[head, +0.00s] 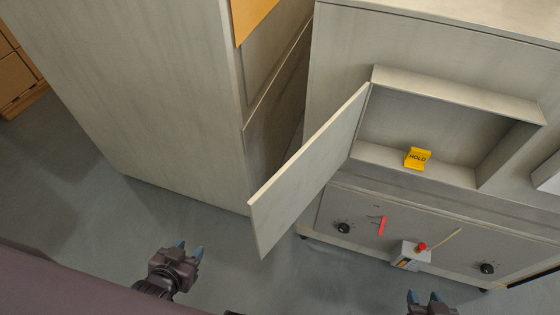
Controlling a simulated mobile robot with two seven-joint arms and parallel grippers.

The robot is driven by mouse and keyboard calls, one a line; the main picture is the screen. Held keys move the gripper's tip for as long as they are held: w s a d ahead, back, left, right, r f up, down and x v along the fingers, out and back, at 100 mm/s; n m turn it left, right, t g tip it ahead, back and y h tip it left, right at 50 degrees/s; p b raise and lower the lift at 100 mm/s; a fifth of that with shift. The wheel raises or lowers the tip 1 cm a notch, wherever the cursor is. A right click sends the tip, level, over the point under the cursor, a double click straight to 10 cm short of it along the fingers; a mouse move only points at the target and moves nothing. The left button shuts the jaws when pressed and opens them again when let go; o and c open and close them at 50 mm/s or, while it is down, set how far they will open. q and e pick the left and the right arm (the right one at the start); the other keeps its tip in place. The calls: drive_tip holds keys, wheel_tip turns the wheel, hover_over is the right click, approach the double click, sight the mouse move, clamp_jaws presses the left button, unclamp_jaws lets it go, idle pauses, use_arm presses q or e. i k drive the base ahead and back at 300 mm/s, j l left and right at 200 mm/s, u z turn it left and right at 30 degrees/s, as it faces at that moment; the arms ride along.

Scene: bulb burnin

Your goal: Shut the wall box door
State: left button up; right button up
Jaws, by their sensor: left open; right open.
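The wall box (440,120) is a grey open-fronted recess on the front of a grey cabinet. Its door (308,172) stands wide open, hinged at the box's left edge and swung out to the lower left. A yellow tag reading HOLD (417,158) sits inside on the box floor. My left gripper (192,250) is open and empty, below and left of the door's free edge, apart from it. My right gripper (426,298) is open and empty at the bottom edge, below the control panel; its arm is out of frame.
The control panel (450,240) below the box has black knobs, a red lever (382,226) and a small box with a red button (421,247). A tall grey cabinet (150,90) stands close to the door's left. Grey floor is clear between.

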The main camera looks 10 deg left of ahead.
sight(274, 209)
drive_tip(key=j, duration=0.9)
drive_tip(key=k+j+z, duration=0.1)
drive_tip(key=j+z, duration=0.2)
drive_tip(key=k+j+z, duration=0.1)
drive_tip(key=j+z, duration=0.2)
drive_tip(key=j, duration=0.15)
drive_tip(key=j+z, duration=0.15)
drive_tip(key=z, duration=0.15)
drive_tip(key=k+j+z, duration=0.1)
drive_tip(key=z, duration=0.2)
